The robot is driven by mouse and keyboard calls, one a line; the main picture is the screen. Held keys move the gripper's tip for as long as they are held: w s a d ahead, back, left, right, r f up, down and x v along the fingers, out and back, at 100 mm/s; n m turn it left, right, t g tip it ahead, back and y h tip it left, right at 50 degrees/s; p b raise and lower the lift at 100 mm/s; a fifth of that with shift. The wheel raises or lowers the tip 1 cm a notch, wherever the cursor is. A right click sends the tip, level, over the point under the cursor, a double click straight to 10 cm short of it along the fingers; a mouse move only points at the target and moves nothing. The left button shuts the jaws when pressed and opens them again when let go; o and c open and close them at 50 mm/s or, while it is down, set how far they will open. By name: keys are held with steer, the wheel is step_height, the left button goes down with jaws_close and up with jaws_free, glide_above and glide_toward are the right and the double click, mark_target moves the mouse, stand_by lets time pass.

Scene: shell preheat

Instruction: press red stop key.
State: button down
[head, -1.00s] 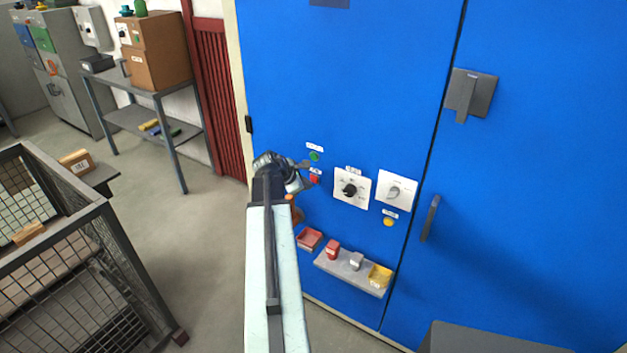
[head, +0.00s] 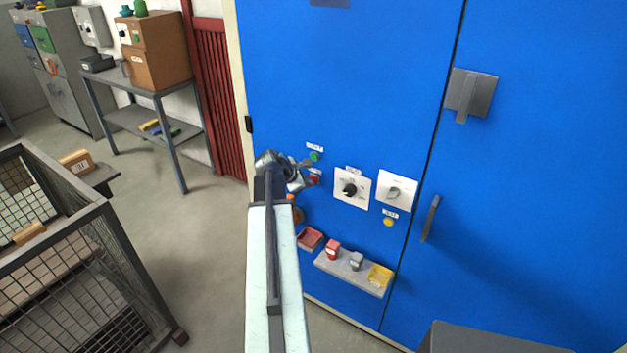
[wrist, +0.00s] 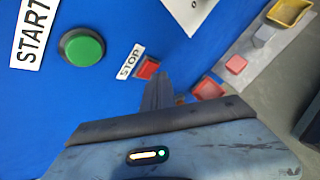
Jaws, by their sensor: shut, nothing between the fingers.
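The red stop key (head: 314,177) is on the blue cabinet door, under a small white label. In the wrist view the red key (wrist: 148,68) sits beside the STOP label (wrist: 130,61). My gripper (head: 305,180) is at the door just left of the key in the head view. In the wrist view my gripper (wrist: 158,84) shows as shut, empty dark fingers, with their tips just below the key. I cannot tell whether they touch it. The green START button (wrist: 82,47) is to the key's left, and above it in the head view (head: 315,156).
A black rotary knob (head: 350,189), a grey switch (head: 394,191) and a yellow button (head: 388,222) are to the right. Below are a red tray (head: 310,239) and a shelf (head: 338,270) with small blocks. A wire cage (head: 80,220) stands at the left.

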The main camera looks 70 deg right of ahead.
steer(key=shift+s+d, duration=0.1)
steer(key=shift+d, duration=0.3)
stand_by(0.4)
steer(key=shift+a, duration=0.1)
steer(key=shift+w+a, duration=0.2)
steer(key=shift+a, duration=0.55)
steer(key=shift+a, duration=0.1)
steer(key=a, duration=0.2)
steer(key=w+a, duration=0.1)
steer(key=a, duration=0.1)
steer(key=shift+w+a, duration=0.15)
steer(key=shift+a, duration=0.15)
steer(key=shift+w, duration=0.1)
stand_by(0.6)
